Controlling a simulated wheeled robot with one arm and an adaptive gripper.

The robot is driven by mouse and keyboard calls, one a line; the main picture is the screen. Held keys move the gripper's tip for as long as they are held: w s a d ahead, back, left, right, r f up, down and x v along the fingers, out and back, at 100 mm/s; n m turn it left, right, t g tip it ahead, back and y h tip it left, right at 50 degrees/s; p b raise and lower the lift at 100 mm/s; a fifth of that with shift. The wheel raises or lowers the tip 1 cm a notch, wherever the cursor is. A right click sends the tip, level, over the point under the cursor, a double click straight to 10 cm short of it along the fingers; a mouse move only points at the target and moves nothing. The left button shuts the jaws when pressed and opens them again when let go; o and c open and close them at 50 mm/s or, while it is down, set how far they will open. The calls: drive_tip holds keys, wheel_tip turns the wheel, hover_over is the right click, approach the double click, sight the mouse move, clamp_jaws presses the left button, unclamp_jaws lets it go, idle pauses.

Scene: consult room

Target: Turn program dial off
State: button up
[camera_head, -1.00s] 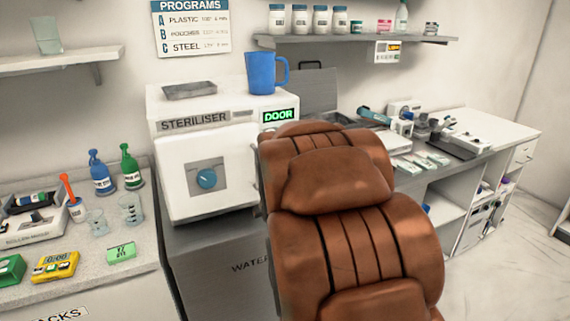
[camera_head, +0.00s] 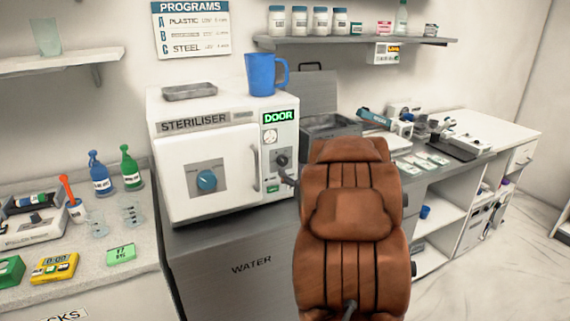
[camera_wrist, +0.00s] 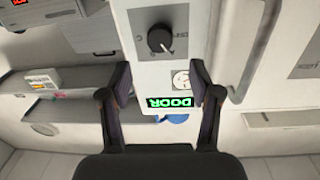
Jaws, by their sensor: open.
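The steriliser (camera_head: 220,120) is a white box with a narrow control panel at its right side. A round black dial (camera_head: 282,160) sits on that panel, below the round gauge and the green DOOR display. In the wrist view the panel appears upside down, with the black dial (camera_wrist: 160,38) near the top; its small markings are too blurred to read.
A brown padded chair (camera_head: 350,250) stands in front, right of the steriliser. The door handle (camera_wrist: 245,60) runs beside the panel. A blue mug (camera_head: 262,75) and metal tray (camera_head: 189,91) sit on top. Bottles and small devices fill the left counter.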

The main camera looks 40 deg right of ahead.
sight(284, 161)
drive_tip(key=p+x, duration=0.1)
drive_tip(key=x, duration=0.4)
drive_tip(key=shift+r, duration=0.1)
drive_tip(key=shift+p+x, duration=0.35)
drive_tip(key=shift+x, duration=0.5)
drive_tip(key=shift+f, duration=0.2)
drive_tip(key=c, duration=1.1)
